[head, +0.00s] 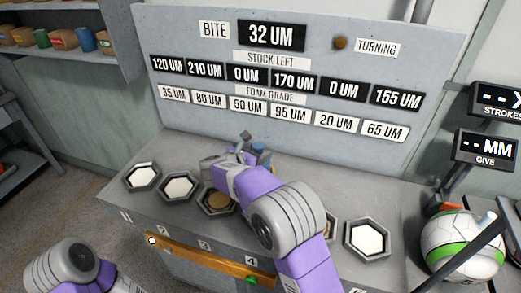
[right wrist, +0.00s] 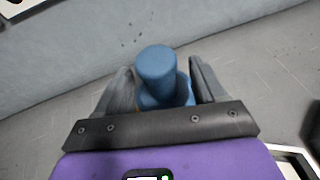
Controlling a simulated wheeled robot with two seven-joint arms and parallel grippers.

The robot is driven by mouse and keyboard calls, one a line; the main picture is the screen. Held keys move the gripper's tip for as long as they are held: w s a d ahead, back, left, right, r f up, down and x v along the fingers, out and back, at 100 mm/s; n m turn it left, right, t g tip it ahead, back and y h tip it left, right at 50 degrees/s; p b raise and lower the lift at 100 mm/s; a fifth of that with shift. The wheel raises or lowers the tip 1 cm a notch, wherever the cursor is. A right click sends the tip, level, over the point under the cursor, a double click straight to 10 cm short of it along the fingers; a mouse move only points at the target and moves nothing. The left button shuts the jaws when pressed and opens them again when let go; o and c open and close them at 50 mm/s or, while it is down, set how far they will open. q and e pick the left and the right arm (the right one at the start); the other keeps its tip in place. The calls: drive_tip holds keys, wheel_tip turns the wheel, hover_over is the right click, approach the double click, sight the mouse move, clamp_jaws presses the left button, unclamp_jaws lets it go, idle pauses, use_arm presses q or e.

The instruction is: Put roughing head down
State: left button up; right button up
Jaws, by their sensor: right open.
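A blue tool head with a round knob top (right wrist: 155,65), likely the roughing head, stands on the grey bench top between my right gripper's two fingers. In the head view a small bit of blue (head: 259,148) shows just beyond my right gripper (head: 247,145). The right gripper is open, with a finger on either side of the blue piece in the right wrist view (right wrist: 160,95). Its lower part is hidden by the gripper, and I cannot tell whether the fingers touch it. My left gripper is out of view; only part of that arm shows at lower left.
Hexagonal trays with pale discs line the bench, such as the left one (head: 142,177) and the right one (head: 367,239); my right arm hides part of the row. A grey sign panel (head: 290,128) stands behind. A ball (head: 461,246) sits at right.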

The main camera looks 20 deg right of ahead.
drive_tip(key=p+v, duration=0.1)
drive_tip(key=v, duration=0.8)
drive_tip(key=shift+s+a+r, duration=0.1)
drive_tip(key=shift+s+r, duration=0.05)
